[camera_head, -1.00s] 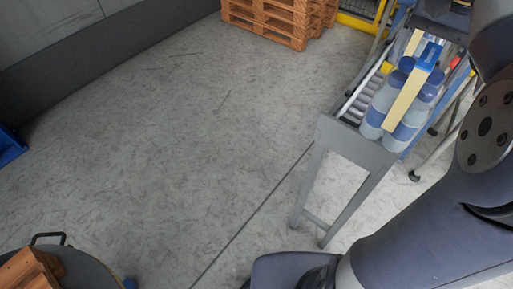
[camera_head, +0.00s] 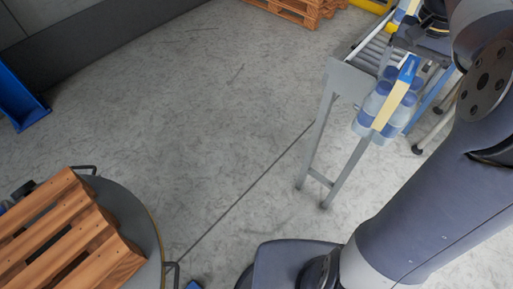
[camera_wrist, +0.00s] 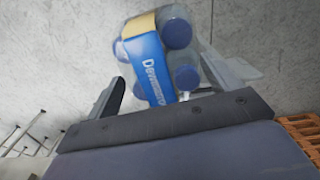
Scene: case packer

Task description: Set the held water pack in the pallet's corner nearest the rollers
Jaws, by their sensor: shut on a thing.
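The water pack (camera_head: 384,108) is a bundle of clear bottles with blue caps and a yellow and blue carry band. My gripper (camera_wrist: 165,88) is shut on it; the dark fingers lie on both sides of the pack in the wrist view, where the pack (camera_wrist: 150,55) looks tilted and partly blurred. In the head view the pack hangs in front of the roller conveyor's end, above the floor. The wooden pallet (camera_head: 62,232) lies on a round grey platform at the lower left, well apart from the pack and partly cut off by the frame.
The roller conveyor (camera_head: 347,82) stands on grey legs at the upper right, with another pack behind. Stacked pallets (camera_head: 297,10) are at the top. A blue object (camera_head: 20,98) stands by the left wall. Open floor (camera_head: 210,130) lies between the conveyor and the pallet.

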